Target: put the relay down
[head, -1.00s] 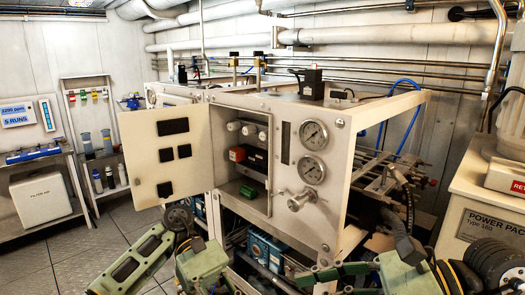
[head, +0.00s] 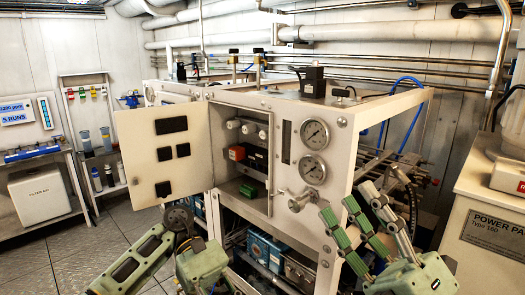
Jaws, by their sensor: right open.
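The open cabinet (head: 222,128) of the white-framed machine holds a small orange-red block (head: 237,153) beside dark modules (head: 257,160). A green block (head: 249,190) lies at the cabinet's bottom. I cannot tell which of these, if any, is the relay. My right gripper (head: 352,208) is raised in front of the machine's right side, right of the cabinet opening. Its green fingers are spread and I see nothing between them. My left arm stands at the bottom, left of the machine.
The cabinet door (head: 158,155) stands open to the left. Two gauges (head: 314,135) and a valve handle (head: 298,198) are on the front panel near my right gripper. A power pack (head: 490,230) stands at the right. Shelves line the left wall, with clear floor before them.

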